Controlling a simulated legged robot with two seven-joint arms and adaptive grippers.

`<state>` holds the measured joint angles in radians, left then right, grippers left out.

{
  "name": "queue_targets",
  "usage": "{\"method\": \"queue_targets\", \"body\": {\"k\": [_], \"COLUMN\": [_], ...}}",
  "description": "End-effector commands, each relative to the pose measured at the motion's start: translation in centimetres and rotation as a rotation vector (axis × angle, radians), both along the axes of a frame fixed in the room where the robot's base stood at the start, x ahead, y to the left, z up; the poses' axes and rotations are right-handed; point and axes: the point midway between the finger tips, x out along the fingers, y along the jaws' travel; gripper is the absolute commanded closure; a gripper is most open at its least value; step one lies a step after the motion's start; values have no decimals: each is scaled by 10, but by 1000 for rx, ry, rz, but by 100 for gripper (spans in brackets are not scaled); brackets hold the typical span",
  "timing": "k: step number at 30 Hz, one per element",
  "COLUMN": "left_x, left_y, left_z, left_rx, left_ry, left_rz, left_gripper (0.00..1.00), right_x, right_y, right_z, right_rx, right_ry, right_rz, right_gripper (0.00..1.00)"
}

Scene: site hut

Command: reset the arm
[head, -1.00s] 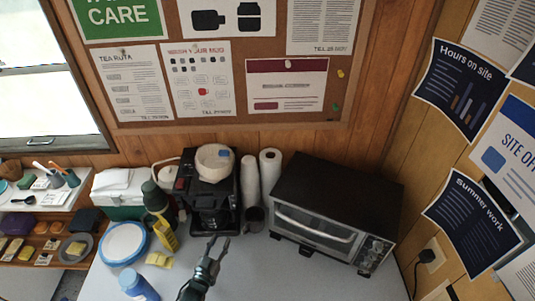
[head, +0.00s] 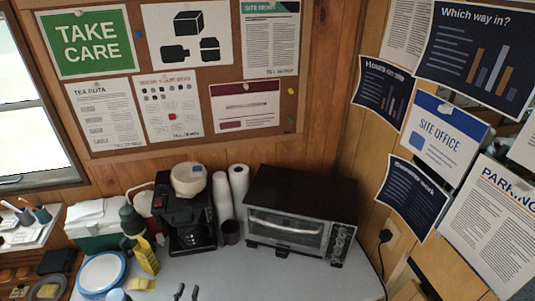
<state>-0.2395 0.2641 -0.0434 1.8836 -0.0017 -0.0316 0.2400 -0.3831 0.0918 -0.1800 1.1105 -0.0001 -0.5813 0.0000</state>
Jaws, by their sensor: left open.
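My left gripper (head: 187,292) shows only by its two dark fingertips at the bottom edge of the head view. The fingertips are apart with nothing visible between them, over the grey worktop (head: 260,280). The rest of the left arm is out of view below. My right gripper is not in view.
A black coffee machine (head: 183,222), paper rolls (head: 223,195), a dark mug (head: 231,232) and a black toaster oven (head: 298,205) stand along the wall. A green flask (head: 131,222), yellow bottle (head: 147,258) and blue-rimmed plate (head: 101,272) are at left. The front middle worktop is clear.

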Motion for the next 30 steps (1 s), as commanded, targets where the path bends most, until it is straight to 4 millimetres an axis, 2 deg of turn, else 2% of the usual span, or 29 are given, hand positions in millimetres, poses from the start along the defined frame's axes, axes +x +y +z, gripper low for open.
{"method": "queue_targets", "body": {"k": [11,17,23,30], "left_x": [-19,-46,-95,-169], "left_y": [-9,-19,-32,-44], "left_z": [-24,-45,-70,-87], "left_rx": [23,52,91,144], "left_ry": [169,348,599,913], "left_rz": [21,37,41,25], "left_gripper": [59,59,59,59], "right_x": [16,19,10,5], "right_y": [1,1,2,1], "right_z": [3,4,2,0], "right_rx": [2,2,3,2], "right_ry": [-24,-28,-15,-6], "right_rz": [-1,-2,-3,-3], "right_gripper": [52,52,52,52]}}
